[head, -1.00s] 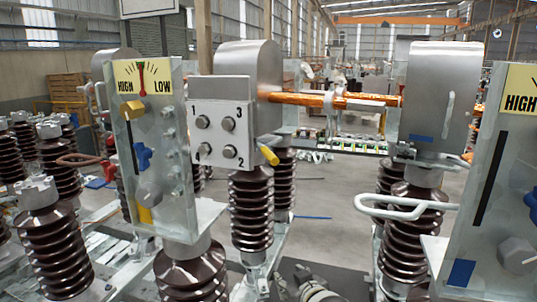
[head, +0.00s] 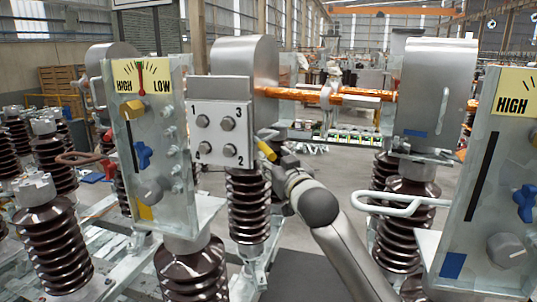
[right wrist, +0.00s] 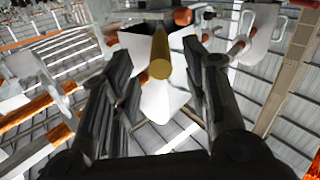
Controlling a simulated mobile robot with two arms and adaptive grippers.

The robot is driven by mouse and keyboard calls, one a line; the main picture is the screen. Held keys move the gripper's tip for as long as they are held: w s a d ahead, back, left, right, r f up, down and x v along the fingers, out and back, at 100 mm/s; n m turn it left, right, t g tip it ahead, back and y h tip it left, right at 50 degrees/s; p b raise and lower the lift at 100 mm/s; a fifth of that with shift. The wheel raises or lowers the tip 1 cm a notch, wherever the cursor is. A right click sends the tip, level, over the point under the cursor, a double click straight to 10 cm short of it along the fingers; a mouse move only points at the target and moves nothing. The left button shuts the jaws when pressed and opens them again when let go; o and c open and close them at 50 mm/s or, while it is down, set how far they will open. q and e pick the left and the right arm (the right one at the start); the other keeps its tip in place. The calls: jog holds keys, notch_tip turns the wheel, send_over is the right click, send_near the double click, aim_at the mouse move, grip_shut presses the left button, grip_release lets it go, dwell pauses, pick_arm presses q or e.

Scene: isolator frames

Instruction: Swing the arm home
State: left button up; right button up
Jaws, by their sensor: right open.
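The copper-coloured arm (head: 350,94) spans level between the left metal housing (head: 266,80) and the right metal housing (head: 433,90). I cannot tell whether its far end is seated. A short yellow handle (head: 267,150) sticks out below the left housing, beside the numbered plate. My right gripper (head: 284,160) is at that handle, partly hidden behind my own wrist. In the right wrist view the yellow handle (right wrist: 160,56) lies between the two open fingers (right wrist: 160,62); contact cannot be made out. My left gripper is in neither view.
A panel with a HIGH/LOW gauge (head: 142,75) stands on the left, and a similar panel (head: 490,180) on the right. A pale loop-shaped bar (head: 395,203) juts out close to my right arm. Ribbed brown insulators (head: 248,205) stand below the housings.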

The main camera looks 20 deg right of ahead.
aim_at(268, 150)
jog(key=shift+w, duration=2.85)
grip_shut()
